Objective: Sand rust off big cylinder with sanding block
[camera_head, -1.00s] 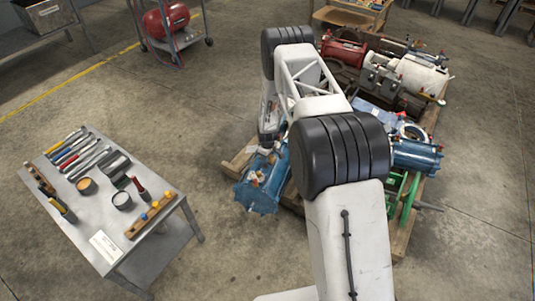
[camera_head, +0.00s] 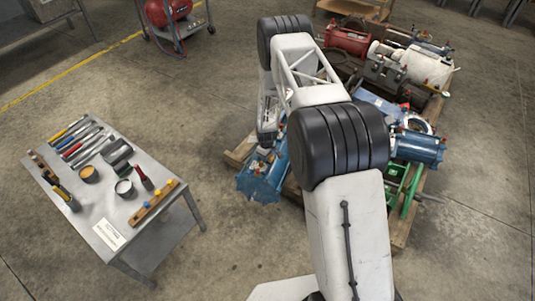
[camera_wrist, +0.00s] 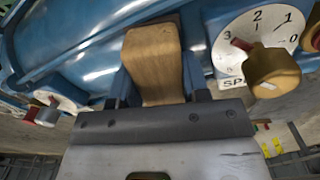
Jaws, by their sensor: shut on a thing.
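The big blue cylinder (camera_head: 262,180) lies at the left front edge of the pallet. In the wrist view its glossy blue side (camera_wrist: 85,45) fills the top left. My gripper (camera_wrist: 158,82) is shut on a wooden sanding block (camera_wrist: 153,55), one finger on each side. The block's far end is up against or very near the blue surface; I cannot tell if it touches. No rust patch can be made out. In the head view my arm hides part of the cylinder, and the gripper is small there.
A white numbered dial (camera_wrist: 240,38) and a brass knob (camera_wrist: 272,78) are close right of the block. Another dial (camera_wrist: 60,98) is at left. The pallet (camera_head: 402,235) carries several other cylinders and parts. A tool table (camera_head: 150,245) stands left, with clear floor between.

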